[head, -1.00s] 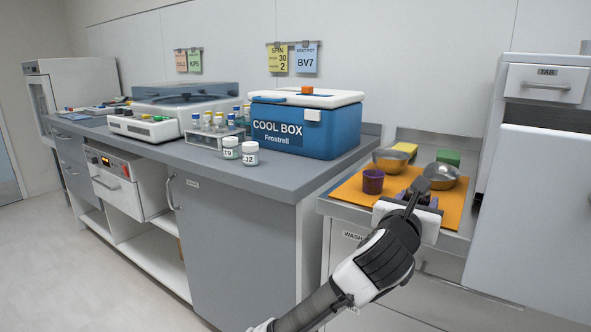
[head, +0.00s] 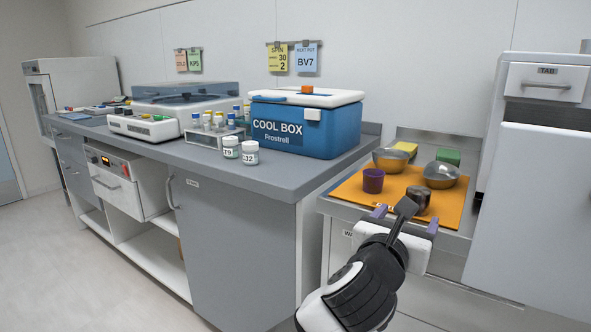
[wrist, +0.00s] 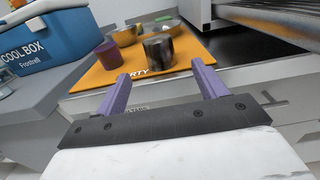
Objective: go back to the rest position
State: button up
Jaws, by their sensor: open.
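My gripper (head: 407,218) is at the front edge of the wash counter, in front of the orange mat (head: 453,206). In the wrist view its two purple fingers (wrist: 160,88) are spread apart with nothing between them. A dark mottled cup (wrist: 158,53) stands upright on the mat just beyond the fingers, apart from them. It also shows in the head view (head: 424,196), partly behind my gripper. A purple cup (head: 373,181) stands to its left on the mat.
Two metal bowls (head: 390,160) (head: 441,175), a yellow sponge (head: 406,148) and a green block (head: 448,156) are at the back of the mat. A blue cool box (head: 305,125) and two labelled jars (head: 231,147) (head: 250,153) stand on the grey counter. A white cabinet (head: 540,200) is at right.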

jog(key=b+v, duration=0.3)
jog(key=v, duration=0.2)
jog(key=shift+b, duration=0.4)
